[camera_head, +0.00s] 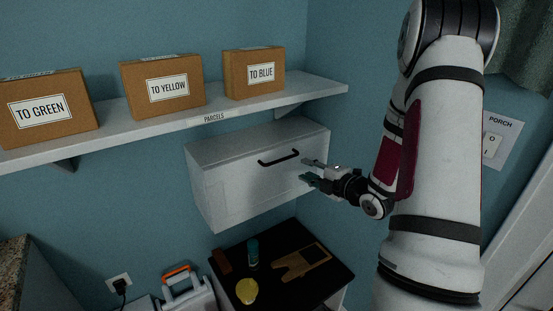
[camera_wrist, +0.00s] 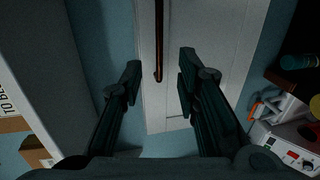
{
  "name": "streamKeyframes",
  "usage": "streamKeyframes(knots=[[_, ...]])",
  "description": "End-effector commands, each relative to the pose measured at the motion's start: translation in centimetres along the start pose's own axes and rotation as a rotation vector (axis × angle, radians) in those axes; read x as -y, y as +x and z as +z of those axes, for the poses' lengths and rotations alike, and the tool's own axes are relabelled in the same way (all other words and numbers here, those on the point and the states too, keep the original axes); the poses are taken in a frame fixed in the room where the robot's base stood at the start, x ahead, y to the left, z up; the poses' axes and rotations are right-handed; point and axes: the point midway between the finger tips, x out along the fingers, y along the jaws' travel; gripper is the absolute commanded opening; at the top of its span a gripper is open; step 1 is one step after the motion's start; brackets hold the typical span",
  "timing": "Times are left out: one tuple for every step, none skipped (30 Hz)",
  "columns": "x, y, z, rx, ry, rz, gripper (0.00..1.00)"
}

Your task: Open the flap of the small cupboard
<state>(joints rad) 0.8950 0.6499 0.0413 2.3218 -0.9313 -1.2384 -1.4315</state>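The small cupboard (camera_head: 240,185) is a white wall box under the shelf, and its front flap is shut. A dark bar handle (camera_head: 279,158) runs along the upper part of the flap. My gripper (camera_head: 307,170) is in front of the right part of the flap, to the right of and slightly below the handle. In the wrist view my gripper (camera_wrist: 158,80) has its two fingers spread apart with nothing between them. The handle (camera_wrist: 158,40) shows ahead, between and beyond the fingertips, against the white flap (camera_wrist: 205,40). I cannot tell whether a finger touches the flap.
A shelf (camera_head: 130,128) above the cupboard carries cardboard boxes (camera_head: 163,85). Open space lies in front of the flap.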

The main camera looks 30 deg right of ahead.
Motion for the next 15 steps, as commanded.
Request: streamKeyframes(knots=[[0.0, 0.0, -0.1, -0.003, -0.002, 0.005, 0.3], [0.0, 0.1, -0.2, -0.004, -0.004, 0.008, 0.3], [-0.1, 0.4, -0.3, -0.005, -0.006, 0.009, 0.3], [-0.1, 0.6, -0.4, -0.005, -0.007, 0.01, 0.3], [-0.2, 0.9, -0.6, -0.006, -0.008, 0.01, 0.3], [-0.3, 1.4, -0.7, -0.005, -0.009, 0.011, 0.3], [-0.4, 1.8, -0.8, -0.005, -0.01, 0.012, 0.3], [-0.5, 2.2, -1.0, -0.005, -0.011, 0.013, 0.3], [-0.5, 2.9, -1.1, -0.005, -0.012, 0.013, 0.3], [-0.6, 3.4, -1.2, -0.004, -0.013, 0.014, 0.3], [-0.7, 3.9, -1.2, -0.005, -0.013, 0.015, 0.3], [-0.7, 4.7, -1.3, -0.003, -0.013, 0.014, 0.3], [-0.7, 5.3, -1.4, -0.004, -0.013, 0.014, 0.3], [-0.7, 5.9, -1.4, -0.004, -0.014, 0.015, 0.3], [-0.8, 6.6, -1.4, -0.003, -0.013, 0.015, 0.3]])
